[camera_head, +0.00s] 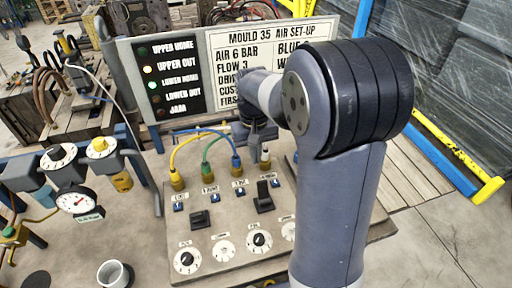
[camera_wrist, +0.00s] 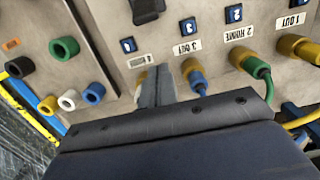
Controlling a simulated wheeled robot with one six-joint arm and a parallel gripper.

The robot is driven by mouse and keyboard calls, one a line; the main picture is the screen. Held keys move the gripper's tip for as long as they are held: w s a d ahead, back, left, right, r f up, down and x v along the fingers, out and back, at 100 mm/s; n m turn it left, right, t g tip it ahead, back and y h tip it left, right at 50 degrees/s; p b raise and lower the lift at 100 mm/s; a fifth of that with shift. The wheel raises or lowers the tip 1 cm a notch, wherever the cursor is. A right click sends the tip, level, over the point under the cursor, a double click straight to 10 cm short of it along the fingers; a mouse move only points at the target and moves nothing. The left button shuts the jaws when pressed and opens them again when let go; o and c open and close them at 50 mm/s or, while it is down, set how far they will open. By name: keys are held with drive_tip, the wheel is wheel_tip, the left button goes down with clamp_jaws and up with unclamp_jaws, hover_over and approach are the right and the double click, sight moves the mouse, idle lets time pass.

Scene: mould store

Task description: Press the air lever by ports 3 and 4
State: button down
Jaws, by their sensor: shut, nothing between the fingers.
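The air panel (camera_head: 225,240) has a row of ports with a yellow, a green and a blue hose. The black lever by ports 3 and 4 (camera_head: 264,196) stands in front of them, right of the other black lever (camera_head: 199,220). It shows in part at the top edge of the wrist view (camera_wrist: 145,9). The blue hose is on port 3 (camera_wrist: 193,72). My gripper (camera_head: 258,138) is shut and empty above the back of the panel, apart from the lever. In the wrist view the fingertips (camera_wrist: 156,72) cover most of port 4.
The sign board (camera_head: 225,70) stands close behind my gripper; its UPPER OUT and LOWER HOME lamps look lit. Several coloured sockets (camera_wrist: 68,100) are on the panel's side in the wrist view. Gauges and knobs (camera_head: 75,200) are left. Dials (camera_head: 187,262) lie along the panel's front.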

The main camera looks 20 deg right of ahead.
sight(263, 193)
drive_tip(key=f, duration=0.5)
drive_tip(key=shift+s+f, duration=0.1)
drive_tip(key=shift+s, duration=0.3)
drive_tip(key=shift+s+r+p, duration=0.3)
drive_tip(key=shift+s+r, duration=0.05)
drive_tip(key=shift+s, duration=0.2)
drive_tip(key=shift+s+r+p, duration=0.25)
drive_tip(key=shift+s+r, duration=0.1)
drive_tip(key=shift+s, duration=0.2)
drive_tip(key=shift+s+r, duration=0.1)
drive_tip(key=shift+s, duration=0.45)
